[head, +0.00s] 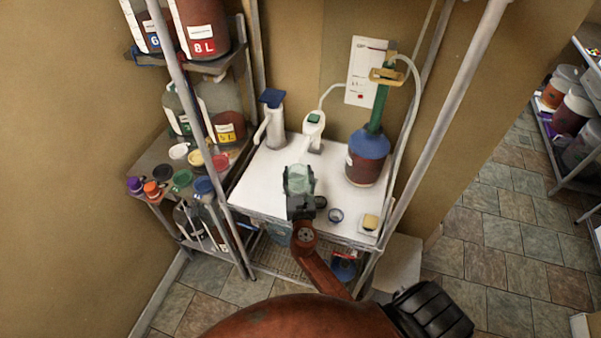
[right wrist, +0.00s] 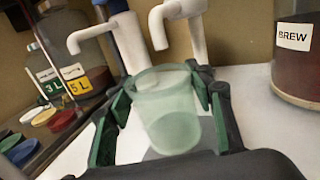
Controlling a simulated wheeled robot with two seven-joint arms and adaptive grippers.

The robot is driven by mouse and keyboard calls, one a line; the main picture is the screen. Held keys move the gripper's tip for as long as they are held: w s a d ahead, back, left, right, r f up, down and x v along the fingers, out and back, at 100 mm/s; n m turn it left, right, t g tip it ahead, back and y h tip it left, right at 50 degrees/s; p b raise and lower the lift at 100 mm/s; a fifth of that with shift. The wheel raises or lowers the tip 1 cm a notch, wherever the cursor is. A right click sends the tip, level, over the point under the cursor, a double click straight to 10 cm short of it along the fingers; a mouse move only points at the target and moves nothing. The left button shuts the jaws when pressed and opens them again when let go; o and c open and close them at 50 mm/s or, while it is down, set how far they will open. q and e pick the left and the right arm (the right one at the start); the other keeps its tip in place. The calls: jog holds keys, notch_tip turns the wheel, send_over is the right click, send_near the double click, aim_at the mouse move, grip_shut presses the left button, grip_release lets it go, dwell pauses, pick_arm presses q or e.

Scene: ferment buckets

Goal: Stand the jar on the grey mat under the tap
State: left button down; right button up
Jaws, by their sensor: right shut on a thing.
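The jar (head: 298,177) is a clear greenish cup, held upright over the front middle of the white table. My right gripper (head: 300,192) is shut on it; in the right wrist view its green-padded fingers sit on both sides of the jar (right wrist: 170,110). A white tap with a green top (head: 314,130) stands behind the jar, and a white tap with a blue top (head: 272,118) stands to its left. Their spouts show beyond the jar in the right wrist view. A grey patch beside the jar's base there may be the mat; I cannot tell. My left gripper is out of view.
A large vessel with a blue top (head: 367,158), labelled BREW in the right wrist view, stands at the table's right. A small blue-rimmed dish (head: 336,215) and a yellow sponge (head: 370,222) lie near the front edge. A rack with bottles and coloured lids (head: 182,178) is at left.

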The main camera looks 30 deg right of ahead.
aim_at(300, 172)
jog(key=shift+w+d+f, duration=0.1)
jog(key=shift+w+d, duration=0.9)
jog(key=shift+d, duration=0.15)
jog(key=shift+f+b, duration=0.65)
jog(key=shift+f, duration=0.95)
jog(key=shift+f, duration=0.2)
jog(key=o, duration=1.4)
jog(key=shift+s+r, duration=0.1)
jog(key=shift+r, duration=0.1)
jog(key=v, duration=1.2)
jog(key=shift+b, duration=0.4)
